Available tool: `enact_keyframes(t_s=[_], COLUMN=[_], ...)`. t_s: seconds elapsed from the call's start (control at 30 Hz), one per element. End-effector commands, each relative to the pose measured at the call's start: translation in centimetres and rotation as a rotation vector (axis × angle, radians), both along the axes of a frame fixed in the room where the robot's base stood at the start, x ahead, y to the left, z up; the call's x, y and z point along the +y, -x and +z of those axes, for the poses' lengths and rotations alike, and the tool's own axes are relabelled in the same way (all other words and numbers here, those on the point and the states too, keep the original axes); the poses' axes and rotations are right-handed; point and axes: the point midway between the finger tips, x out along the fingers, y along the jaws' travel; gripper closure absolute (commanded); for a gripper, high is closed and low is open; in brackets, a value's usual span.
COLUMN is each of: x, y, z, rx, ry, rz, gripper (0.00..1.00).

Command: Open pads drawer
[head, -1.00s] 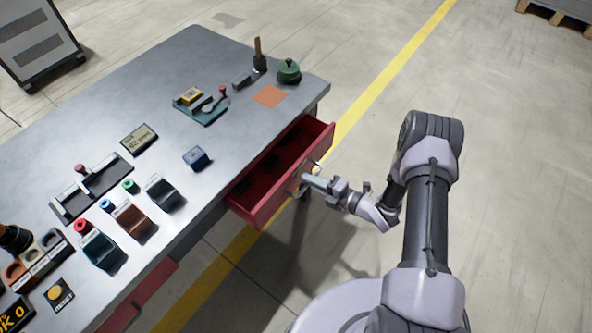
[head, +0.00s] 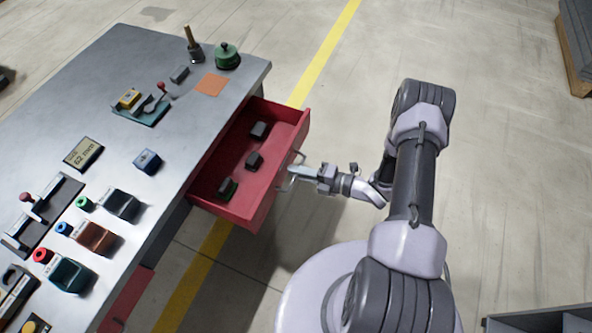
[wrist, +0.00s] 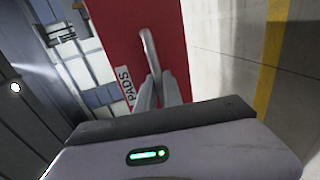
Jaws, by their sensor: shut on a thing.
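The red pads drawer (head: 268,192) stands well out from the right side of the workbench. Several dark blocks, one of them the middle block (head: 254,159), lie inside it. In the wrist view the drawer's red front (wrist: 115,35) carries a white label reading "PADS" (wrist: 124,86) and a metal bar handle (wrist: 149,48). My gripper (head: 294,172) is at the drawer front, shut on the handle. In the wrist view its fingers (wrist: 160,85) close around the lower end of the handle.
Another red drawer front (head: 127,298) shows lower down. The floor right of the drawer is open. A grey container (head: 540,322) shows at bottom right.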

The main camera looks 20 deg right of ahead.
Motion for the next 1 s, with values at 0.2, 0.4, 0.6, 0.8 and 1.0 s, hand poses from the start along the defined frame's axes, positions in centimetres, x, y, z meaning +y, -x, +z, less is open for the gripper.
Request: enact_keyframes(t_s=[0.2, 0.4, 0.6, 0.8, 1.0], x=[0.0, 0.0, 0.0, -1.7, -6.4], y=[-0.1, 0.0, 0.0, 1.1, 4.7], z=[0.0, 0.0, 0.0, 0.6, 2.0], rx=[-0.001, -0.001, -0.001, 0.000, -0.002], ry=[0.001, 0.001, 0.001, 0.000, 0.001], rz=[-0.001, -0.001, -0.001, -0.005, -0.010], gripper=[0.68, 0.68, 0.68, 0.68, 0.68])
